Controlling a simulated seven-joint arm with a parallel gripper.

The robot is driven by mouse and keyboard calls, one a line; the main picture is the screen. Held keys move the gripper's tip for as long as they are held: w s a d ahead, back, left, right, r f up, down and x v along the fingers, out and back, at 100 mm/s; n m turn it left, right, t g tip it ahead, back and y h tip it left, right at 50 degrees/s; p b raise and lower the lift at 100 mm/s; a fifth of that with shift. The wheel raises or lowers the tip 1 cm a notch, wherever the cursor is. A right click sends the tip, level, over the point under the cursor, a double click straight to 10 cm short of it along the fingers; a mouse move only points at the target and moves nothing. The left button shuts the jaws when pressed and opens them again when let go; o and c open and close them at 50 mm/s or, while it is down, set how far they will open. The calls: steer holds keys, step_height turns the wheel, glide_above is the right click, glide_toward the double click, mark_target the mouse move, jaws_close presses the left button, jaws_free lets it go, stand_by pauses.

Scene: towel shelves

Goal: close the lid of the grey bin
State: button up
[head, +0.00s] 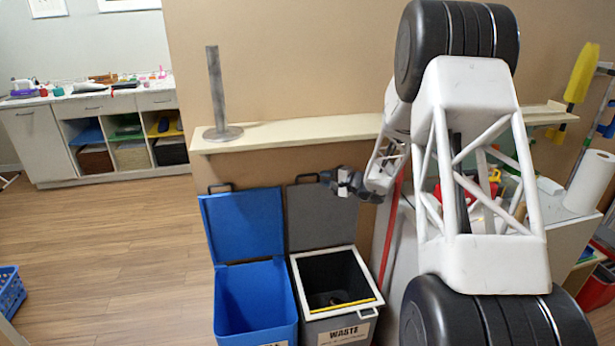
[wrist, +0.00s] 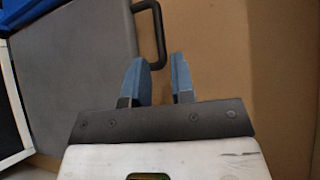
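The grey bin (head: 325,322) has a WASTE label, a pale rim and an open top with something dark inside. Its grey lid (head: 312,218) stands open, upright against the wall behind the bin. In the wrist view the lid (wrist: 75,75) fills the left side, with its dark loop handle (wrist: 158,32) at its edge. The handle also shows in the head view (head: 307,177). My gripper (head: 332,180) is beside the lid's upper right corner, near the handle. In the wrist view its two blue fingers (wrist: 161,78) are apart with nothing between them; the handle's end is just beyond the fingertips.
A blue bin (head: 225,325) with its blue lid (head: 242,225) open stands left of the grey one. A wall shelf (head: 300,132) with a metal stand (head: 217,95) runs above the lids. A red pole (head: 390,230) is close on the right.

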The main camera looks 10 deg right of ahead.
mark_target(309, 175)
steer(key=shift+a, duration=0.1)
steer(key=shift+x, duration=3.8)
steer(key=shift+w, duration=0.1)
jaws_close()
